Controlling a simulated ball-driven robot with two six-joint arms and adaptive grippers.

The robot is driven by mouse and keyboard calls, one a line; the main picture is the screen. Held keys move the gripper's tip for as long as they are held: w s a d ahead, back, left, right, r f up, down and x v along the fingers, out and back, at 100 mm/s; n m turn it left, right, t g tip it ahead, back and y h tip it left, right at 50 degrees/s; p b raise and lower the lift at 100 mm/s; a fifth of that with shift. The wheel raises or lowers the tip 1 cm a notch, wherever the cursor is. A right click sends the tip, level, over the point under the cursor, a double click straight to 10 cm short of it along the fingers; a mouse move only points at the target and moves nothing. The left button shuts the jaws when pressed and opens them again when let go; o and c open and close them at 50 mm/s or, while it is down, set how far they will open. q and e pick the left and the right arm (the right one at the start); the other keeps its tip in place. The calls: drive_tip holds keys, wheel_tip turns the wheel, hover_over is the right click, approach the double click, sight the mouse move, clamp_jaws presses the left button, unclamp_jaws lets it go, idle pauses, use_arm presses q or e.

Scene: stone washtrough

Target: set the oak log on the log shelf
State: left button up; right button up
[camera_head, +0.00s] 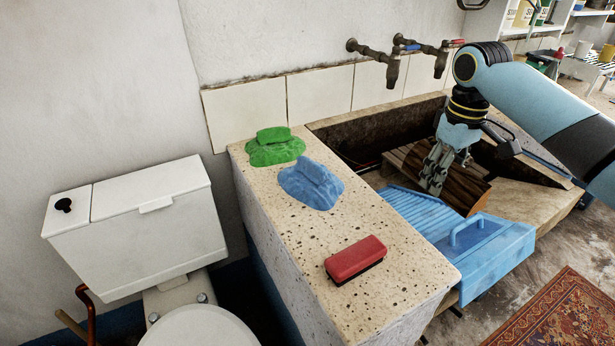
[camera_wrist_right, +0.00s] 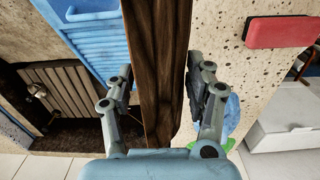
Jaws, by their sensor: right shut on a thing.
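The oak log (camera_head: 467,188) is dark brown and grained. My right gripper (camera_head: 433,182) is shut on it, over the stone trough. In the right wrist view the log (camera_wrist_right: 155,60) runs lengthwise between the two fingers (camera_wrist_right: 158,100). Part of the log is hidden behind the fingers in the head view. I cannot make out a thing that is clearly the log shelf. A slatted wooden rack (camera_head: 394,159) lies inside the trough, partly hidden by my gripper; it also shows in the right wrist view (camera_wrist_right: 58,92). My left gripper is not in view.
A blue ribbed washboard tray (camera_head: 487,254) with a handle sits at the trough's front. On the speckled stone ledge (camera_head: 300,245) lie a green cloth (camera_head: 275,149), a blue cloth (camera_head: 310,184) and a red brush (camera_head: 356,258). Two taps (camera_head: 391,68) overhang the trough. A toilet (camera_head: 135,225) stands left.

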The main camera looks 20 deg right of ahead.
hover_over(373, 225)
wheel_tip(373, 225, down, 7)
drive_tip(key=shift+w+d+r, duration=0.15)
wheel_tip(373, 225, down, 4)
drive_tip(key=shift+f, duration=0.1)
drive_tip(key=o, duration=1.6)
drive_tip(key=shift+f, duration=0.1)
drive_tip(key=shift+c, duration=0.2)
